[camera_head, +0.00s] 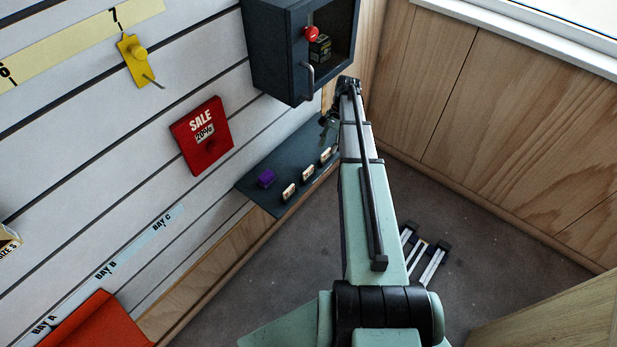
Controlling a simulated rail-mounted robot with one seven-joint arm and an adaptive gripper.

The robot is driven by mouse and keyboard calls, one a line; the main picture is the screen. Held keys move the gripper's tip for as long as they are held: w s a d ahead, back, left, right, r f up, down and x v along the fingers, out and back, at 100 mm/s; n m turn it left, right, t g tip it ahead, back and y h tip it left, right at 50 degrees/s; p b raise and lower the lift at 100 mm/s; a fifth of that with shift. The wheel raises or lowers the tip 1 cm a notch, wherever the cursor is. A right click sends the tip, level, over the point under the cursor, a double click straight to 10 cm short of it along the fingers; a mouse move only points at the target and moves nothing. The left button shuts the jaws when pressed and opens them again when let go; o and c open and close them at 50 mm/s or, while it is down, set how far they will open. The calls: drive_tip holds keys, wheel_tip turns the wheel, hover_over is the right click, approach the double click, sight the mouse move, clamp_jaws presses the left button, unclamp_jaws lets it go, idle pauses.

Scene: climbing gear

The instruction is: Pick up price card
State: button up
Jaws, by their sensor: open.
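Several small cream cards (308,173) stand in a row along the front edge of a dark shelf (262,202); they look like price cards, but their print is too small to read. A red SALE sign with a 20% label (203,134) hangs on the slatted wall above the shelf. My gripper (327,130) is small and partly hidden beside my arm, over the far right end of the shelf, near the farthest card. It is open, and I see nothing held in it.
A purple block (266,178) sits on the shelf behind the cards. A dark cabinet (285,50) with a red knob and handle hangs above the shelf's far end. A yellow tag with a peg (137,62) is on the wall. A small step-like item (428,256) lies on the open floor.

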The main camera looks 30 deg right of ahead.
drive_tip(key=shift+w+d, duration=0.8)
drive_tip(key=shift+d, duration=0.3)
drive_tip(key=shift+s+a+r+h, duration=0.15)
drive_tip(key=shift+a+r+h, duration=0.05)
drive_tip(key=shift+a+h, duration=0.15)
drive_tip(key=p, duration=0.2)
approach(308, 169)
drive_tip(key=x, duration=0.5)
drive_tip(key=shift+s, duration=0.15)
drive_tip(key=shift+p+x, duration=0.8)
drive_tip(key=shift+x, duration=1.75)
drive_tip(key=shift+c, duration=0.3)
clamp_jaws()
